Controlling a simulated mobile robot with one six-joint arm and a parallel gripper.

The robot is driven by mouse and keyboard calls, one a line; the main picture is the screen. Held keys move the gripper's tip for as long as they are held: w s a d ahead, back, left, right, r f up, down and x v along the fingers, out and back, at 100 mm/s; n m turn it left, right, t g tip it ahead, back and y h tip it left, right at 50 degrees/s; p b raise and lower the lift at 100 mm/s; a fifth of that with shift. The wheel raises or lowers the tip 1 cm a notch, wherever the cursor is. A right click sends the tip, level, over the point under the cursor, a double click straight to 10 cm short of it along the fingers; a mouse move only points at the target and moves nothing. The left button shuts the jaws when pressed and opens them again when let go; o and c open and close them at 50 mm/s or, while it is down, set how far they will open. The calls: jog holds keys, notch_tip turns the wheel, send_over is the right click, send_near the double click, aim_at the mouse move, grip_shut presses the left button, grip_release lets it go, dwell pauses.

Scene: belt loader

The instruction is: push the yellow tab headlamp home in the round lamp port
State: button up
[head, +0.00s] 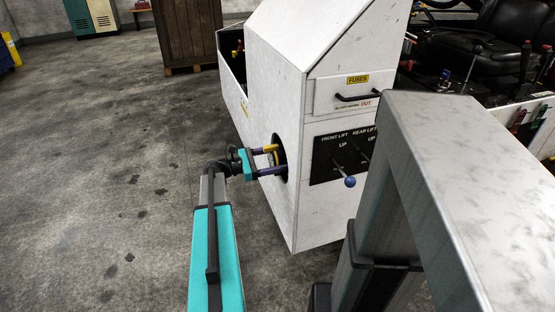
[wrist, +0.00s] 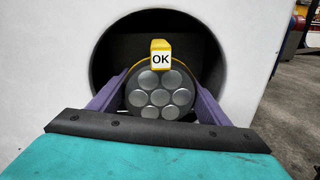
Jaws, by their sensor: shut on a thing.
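The headlamp (wrist: 160,92) is a dark round lamp with several silver lenses and a yellow rim. Its yellow tab (wrist: 160,54), marked OK, points up in the wrist view. My gripper (wrist: 160,98) has one purple finger on each side of the lamp and is shut on it. The round lamp port (wrist: 104,38) is a dark opening in the white panel, around and behind the lamp. In the head view my gripper (head: 272,160) reaches to the port (head: 281,142) from the left. The port's inside is mostly dark, so how deep the lamp sits cannot be told.
The white loader housing (head: 275,80) carries a fuse drawer (head: 342,93) and a black lever panel (head: 345,150) with a blue-knobbed lever (head: 349,181), right of the port. A brown wooden cabinet (head: 187,33) stands behind. The concrete floor (head: 100,150) on the left is clear.

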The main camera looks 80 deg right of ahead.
jog(key=shift+p+x, duration=0.8)
jog(key=shift+x, duration=2.3)
dwell(0.7)
jog(key=o, duration=1.4)
jog(key=shift+d, duration=0.1)
jog(key=shift+w, duration=0.1)
jog(key=p, duration=0.1)
send_near(270, 159)
jog(key=x, duration=0.5)
jog(key=shift+s+r, duration=0.1)
jog(key=shift+s, duration=0.2)
